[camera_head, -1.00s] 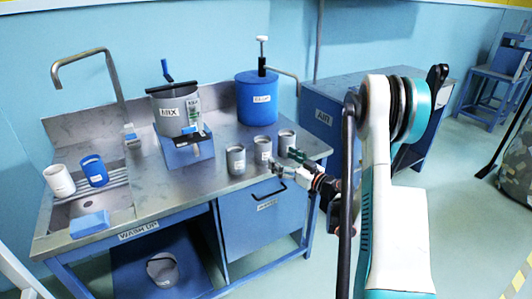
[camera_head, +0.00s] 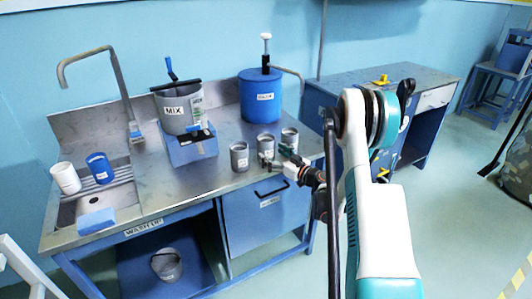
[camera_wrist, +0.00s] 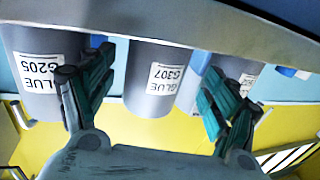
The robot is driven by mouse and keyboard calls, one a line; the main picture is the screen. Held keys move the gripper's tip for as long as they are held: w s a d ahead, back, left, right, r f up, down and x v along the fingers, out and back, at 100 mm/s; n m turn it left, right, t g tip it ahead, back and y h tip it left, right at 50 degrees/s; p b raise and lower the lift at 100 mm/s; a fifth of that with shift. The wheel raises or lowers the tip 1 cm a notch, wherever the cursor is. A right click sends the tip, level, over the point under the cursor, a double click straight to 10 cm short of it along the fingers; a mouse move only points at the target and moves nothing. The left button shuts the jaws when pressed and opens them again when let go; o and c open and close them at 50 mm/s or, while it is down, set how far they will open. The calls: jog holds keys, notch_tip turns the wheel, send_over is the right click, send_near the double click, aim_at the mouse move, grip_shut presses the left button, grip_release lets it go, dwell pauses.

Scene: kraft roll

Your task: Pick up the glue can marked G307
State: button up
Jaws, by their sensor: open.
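Three grey glue cans stand in a row near the front right of the steel bench. The wrist view, upside down, shows the can marked G307 (camera_wrist: 158,78) in the middle. The can marked G205 (camera_wrist: 45,80) is on its left, and another, its label partly hidden, is on its right. The G307 can appears to be the middle one in the head view (camera_head: 265,145). My gripper (camera_wrist: 155,65) is open and empty, its fingers spread to either side of the G307 can's outline. In the head view my gripper (camera_head: 277,160) is just in front of the cans; contact cannot be told.
A MIX pot (camera_head: 178,112) on a blue stand (camera_head: 190,150) and a blue pump drum (camera_head: 260,97) stand behind the cans. A sink with a white cup (camera_head: 66,178) and a blue cup (camera_head: 100,168) is at the left.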

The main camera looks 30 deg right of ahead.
aim_at(272, 154)
jog(key=b+x, duration=0.1)
jog(key=x, duration=0.3)
jog(key=shift+d+f+b, duration=0.15)
jog(key=shift+f+b, duration=0.05)
jog(key=shift+b, duration=0.15)
jog(key=shift+w+r, duration=0.15)
jog(key=shift+w, duration=0.3)
jog(key=c, duration=1.2)
